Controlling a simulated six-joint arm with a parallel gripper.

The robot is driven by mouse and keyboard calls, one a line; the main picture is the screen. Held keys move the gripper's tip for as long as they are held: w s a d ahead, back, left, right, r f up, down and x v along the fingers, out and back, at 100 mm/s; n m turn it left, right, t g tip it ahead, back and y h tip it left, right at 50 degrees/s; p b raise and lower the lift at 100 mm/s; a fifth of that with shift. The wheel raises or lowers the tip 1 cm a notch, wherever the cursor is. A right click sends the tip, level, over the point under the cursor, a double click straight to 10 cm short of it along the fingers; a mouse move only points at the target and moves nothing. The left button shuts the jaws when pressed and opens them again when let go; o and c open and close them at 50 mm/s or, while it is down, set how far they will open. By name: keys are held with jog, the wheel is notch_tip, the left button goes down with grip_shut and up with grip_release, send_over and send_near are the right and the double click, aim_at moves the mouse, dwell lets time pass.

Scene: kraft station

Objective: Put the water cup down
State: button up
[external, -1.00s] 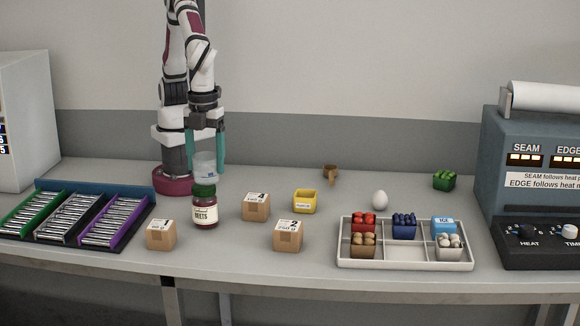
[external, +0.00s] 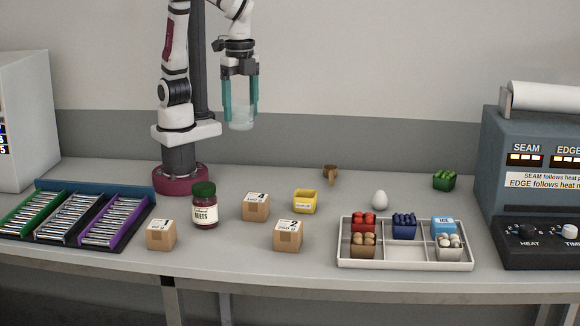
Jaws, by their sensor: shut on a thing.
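The water cup (external: 241,117) is a clear, pale, translucent cup. My gripper (external: 241,108) has its two teal fingers shut on the cup's sides. It holds the cup upright, well above the table, in front of the back wall and up and right of the beets jar. The cup's upper part is partly hidden by the fingers. The grey table (external: 345,200) lies below it with nothing touching the cup.
A beets jar (external: 204,207), several cardboard boxes (external: 256,207) and a yellow bin (external: 305,202) stand below. A white divided tray (external: 405,264), an egg (external: 379,200) and a sealing machine (external: 530,190) are right. Racks (external: 80,218) stand left.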

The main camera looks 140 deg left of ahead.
jog(key=s+a+f, duration=0.2)
jog(key=s+f, duration=0.3)
jog(key=f, duration=0.3)
jog(key=s+a+f, duration=0.3)
jog(key=s+f, duration=0.3)
jog(key=f, duration=0.2)
notch_tip(320, 180, down, 10)
jog(key=shift+f, duration=0.15)
jog(key=shift+f, duration=0.15)
